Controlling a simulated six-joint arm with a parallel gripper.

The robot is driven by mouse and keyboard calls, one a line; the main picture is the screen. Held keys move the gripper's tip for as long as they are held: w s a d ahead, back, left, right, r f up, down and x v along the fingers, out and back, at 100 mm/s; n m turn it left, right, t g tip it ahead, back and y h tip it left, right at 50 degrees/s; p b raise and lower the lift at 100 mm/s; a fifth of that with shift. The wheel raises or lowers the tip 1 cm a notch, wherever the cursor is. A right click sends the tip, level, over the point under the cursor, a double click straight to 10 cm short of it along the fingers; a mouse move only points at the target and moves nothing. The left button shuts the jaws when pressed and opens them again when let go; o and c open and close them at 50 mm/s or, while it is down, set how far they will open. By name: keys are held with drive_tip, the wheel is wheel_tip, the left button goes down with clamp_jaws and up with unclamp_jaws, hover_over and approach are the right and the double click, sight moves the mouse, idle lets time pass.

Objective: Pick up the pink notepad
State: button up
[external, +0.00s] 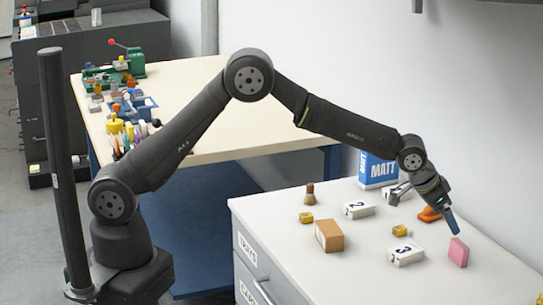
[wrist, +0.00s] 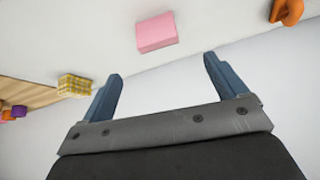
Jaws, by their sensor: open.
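The pink notepad (external: 459,252) is a small, thick block on the white cabinet top, toward its right side. My gripper (external: 453,228) is just above and beside it, pointing down. In the wrist view the pink notepad (wrist: 156,33) lies beyond the blue fingertips, roughly in line with the gap of my gripper (wrist: 160,69). The fingers are apart with nothing between them. The external view shows the fingers overlapping, so I cannot tell there whether they touch the notepad.
An orange object (external: 429,214) lies close behind my gripper. A white block marked 3 (external: 406,255), a yellow block (external: 400,230) and a brown box (external: 329,236) stand to the left. A checkered yellow block (wrist: 75,86) shows in the wrist view. The cabinet's front is clear.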

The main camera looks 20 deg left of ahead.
sight(468, 248)
drive_tip(key=x, duration=0.6)
drive_tip(key=shift+d+f, duration=0.1)
drive_tip(key=shift+f, duration=0.05)
drive_tip(key=shift+x, duration=2.65)
drive_tip(key=shift+s+d, duration=0.1)
drive_tip(key=shift+d, duration=0.05)
drive_tip(key=shift+c, duration=0.4)
drive_tip(key=c, duration=1)
